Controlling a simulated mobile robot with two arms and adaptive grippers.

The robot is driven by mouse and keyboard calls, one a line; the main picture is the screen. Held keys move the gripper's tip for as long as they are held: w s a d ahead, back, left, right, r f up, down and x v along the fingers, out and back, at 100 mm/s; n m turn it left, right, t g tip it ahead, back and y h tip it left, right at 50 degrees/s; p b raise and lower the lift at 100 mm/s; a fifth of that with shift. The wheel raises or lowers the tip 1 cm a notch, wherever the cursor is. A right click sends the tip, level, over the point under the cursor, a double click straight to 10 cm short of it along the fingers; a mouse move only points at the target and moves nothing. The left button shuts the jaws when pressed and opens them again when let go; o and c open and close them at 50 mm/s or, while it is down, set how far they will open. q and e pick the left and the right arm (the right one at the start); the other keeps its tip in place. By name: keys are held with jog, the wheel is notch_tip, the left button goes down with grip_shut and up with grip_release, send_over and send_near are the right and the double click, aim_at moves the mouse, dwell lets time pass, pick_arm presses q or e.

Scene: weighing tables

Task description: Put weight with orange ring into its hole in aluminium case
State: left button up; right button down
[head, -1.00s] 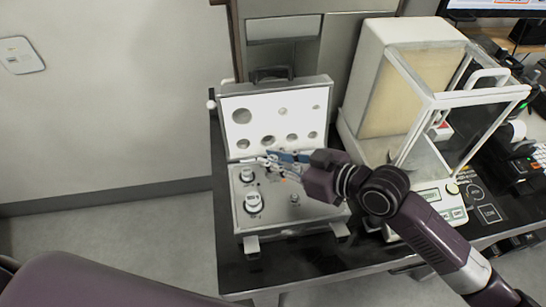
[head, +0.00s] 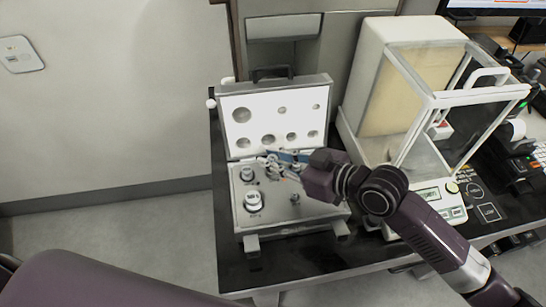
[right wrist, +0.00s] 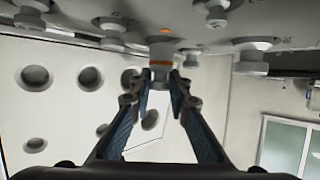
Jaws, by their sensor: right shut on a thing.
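The open aluminium case (head: 290,218) stands on the black table, its lid raised at the back. The weight with the orange ring (right wrist: 160,62) shows in the right wrist view, between the fingertips of my right gripper (right wrist: 160,82). The gripper is shut on it. The weight is close to the case's base panel, near a small orange mark; I cannot tell whether it is in a hole. In the head view my right gripper (head: 270,164) is over the back middle of the case base and largely hides the weight. My left gripper is not in view.
Other weights stand in the case: a large one (head: 253,201) at front left, one (head: 247,174) behind it, and a small one (head: 295,198) right of middle. The lid's white foam (head: 262,120) has several round recesses. A glass-sided balance (head: 430,120) stands close on the right.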

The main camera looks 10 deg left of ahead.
jog(key=shift+f+b, duration=0.75)
jog(key=shift+f, duration=0.6)
jog(key=c, duration=1.7)
grip_release()
jog(key=shift+r, duration=0.1)
jog(key=shift+c, duration=0.2)
jog(key=v, duration=1.2)
